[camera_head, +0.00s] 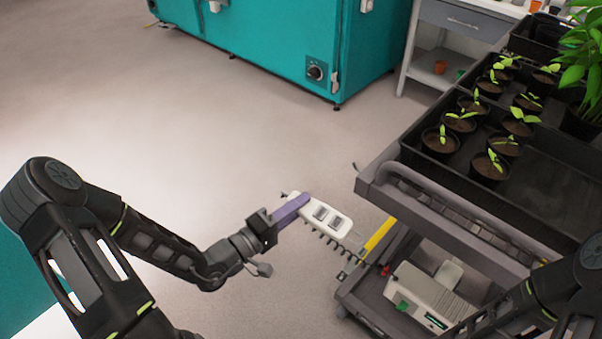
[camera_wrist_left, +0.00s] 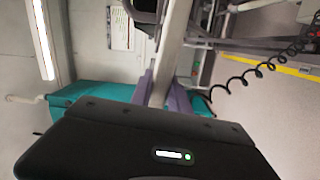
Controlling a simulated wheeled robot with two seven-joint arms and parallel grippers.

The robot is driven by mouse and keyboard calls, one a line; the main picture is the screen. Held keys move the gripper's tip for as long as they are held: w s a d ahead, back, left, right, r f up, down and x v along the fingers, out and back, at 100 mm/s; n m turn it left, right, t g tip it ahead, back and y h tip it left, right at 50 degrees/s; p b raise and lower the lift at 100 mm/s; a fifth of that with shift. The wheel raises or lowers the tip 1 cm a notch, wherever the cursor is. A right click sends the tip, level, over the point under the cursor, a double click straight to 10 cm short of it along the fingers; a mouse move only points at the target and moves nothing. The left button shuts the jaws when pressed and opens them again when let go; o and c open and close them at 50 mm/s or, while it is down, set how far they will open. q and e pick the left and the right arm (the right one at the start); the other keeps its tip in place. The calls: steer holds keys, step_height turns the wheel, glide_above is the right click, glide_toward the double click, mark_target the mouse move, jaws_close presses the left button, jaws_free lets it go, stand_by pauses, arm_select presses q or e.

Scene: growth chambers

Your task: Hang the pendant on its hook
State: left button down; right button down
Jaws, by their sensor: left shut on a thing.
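The pendant (camera_head: 325,217) is a white handset with grey buttons. My left gripper (camera_head: 298,203) has purple fingers shut on the pendant's left end and holds it in the air left of the cart. In the left wrist view, the pendant (camera_wrist_left: 165,55) shows as a pale bar between the purple fingers of my left gripper (camera_wrist_left: 164,92). A dark coiled cord (camera_head: 328,244) runs below the pendant toward the cart; the cord also shows in the left wrist view (camera_wrist_left: 262,70). I cannot clearly make out the hook. My right gripper is out of view; only part of my right arm shows.
The grey cart (camera_head: 373,187) carries black trays of potted seedlings, with a white device (camera_head: 428,297) on its lower shelf. A yellow bar (camera_head: 379,234) is at its near left side. A teal cabinet (camera_head: 270,45) stands behind. The floor between is clear.

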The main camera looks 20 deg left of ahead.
arm_select(q)
steer(key=w+a+f+n+b, duration=0.2)
steer(key=w+f+n+b, duration=0.3)
steer(key=w+b, duration=0.3)
steer(key=w+a+f+n+t+b, duration=0.1)
steer(key=w+a+f+n+b, duration=0.1)
steer(key=w+f+n+b, duration=0.3)
steer(key=w+a+f+n+t+b, duration=0.1)
steer(key=w+a+f+n+b, duration=0.2)
steer(key=w+n+b, duration=0.4)
steer(key=w+f+b, duration=0.1)
steer(key=w+b, duration=0.3)
steer(key=b, duration=0.1)
steer(key=shift+w+f, duration=0.35)
steer(key=shift+f, duration=0.05)
steer(key=shift+s+d, duration=0.1)
steer(key=s+d, duration=0.2)
steer(key=d, duration=0.5)
steer(key=shift+s+f, duration=0.3)
steer(key=shift+s, duration=0.1)
